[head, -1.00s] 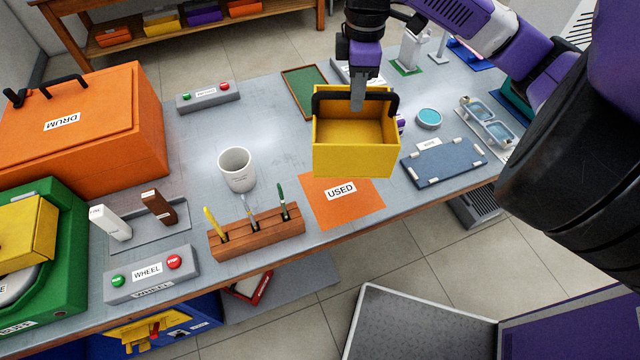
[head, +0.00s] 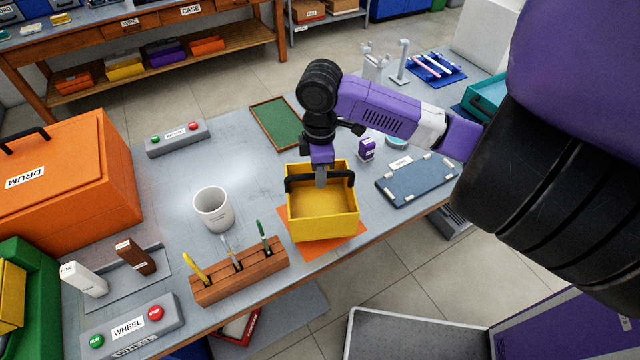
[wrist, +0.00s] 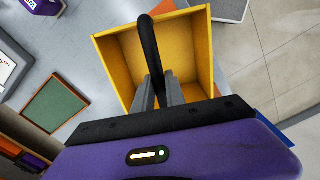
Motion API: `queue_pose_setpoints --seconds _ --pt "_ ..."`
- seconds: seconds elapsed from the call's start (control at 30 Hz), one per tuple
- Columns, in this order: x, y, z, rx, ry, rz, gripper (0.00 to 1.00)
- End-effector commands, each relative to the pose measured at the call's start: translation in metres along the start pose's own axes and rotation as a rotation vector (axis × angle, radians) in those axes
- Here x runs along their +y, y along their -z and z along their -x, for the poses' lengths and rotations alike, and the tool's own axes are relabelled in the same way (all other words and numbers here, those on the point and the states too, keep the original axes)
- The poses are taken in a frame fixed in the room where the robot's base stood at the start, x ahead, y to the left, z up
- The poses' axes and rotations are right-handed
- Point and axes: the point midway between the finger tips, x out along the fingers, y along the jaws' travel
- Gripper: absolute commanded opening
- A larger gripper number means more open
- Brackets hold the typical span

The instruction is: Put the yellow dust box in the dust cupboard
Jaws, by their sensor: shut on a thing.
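The yellow dust box (head: 325,222) is an open-topped box with a black handle, seen over the orange mat near the front edge of the bench. My gripper (head: 321,182) is shut on the black handle, and the box looks empty and roughly level. I cannot tell whether the box touches the mat or hangs just above it. In the wrist view the fingers (wrist: 157,92) close on the handle, with the yellow box (wrist: 190,50) beyond them. I cannot make out a dust cupboard with certainty.
A wooden pen block (head: 238,272) and a white mug (head: 213,208) stand left of the box. A blue tray (head: 417,181) lies to the right and a green-lined tray (head: 277,122) behind. An orange drum box (head: 65,185) fills the left. Shelving (head: 140,80) stands beyond the bench.

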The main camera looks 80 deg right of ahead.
Motion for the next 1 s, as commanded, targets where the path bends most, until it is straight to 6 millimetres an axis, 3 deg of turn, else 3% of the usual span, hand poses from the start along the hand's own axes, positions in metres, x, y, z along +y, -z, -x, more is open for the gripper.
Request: queue_pose_setpoints --seconds 0.37,0.77,0.8,0.87,1.0 --pt "0.000 0.000 -0.041 0.000 0.000 -0.001 0.00" --pt "0.000 0.000 -0.047 0.000 -0.001 0.000 0.00" --pt "0.000 0.000 -0.046 0.000 -0.001 0.000 0.24" --pt "0.000 0.000 -0.046 0.000 -0.001 0.000 0.35" --pt "0.000 0.000 -0.046 0.000 -0.001 0.000 0.38"
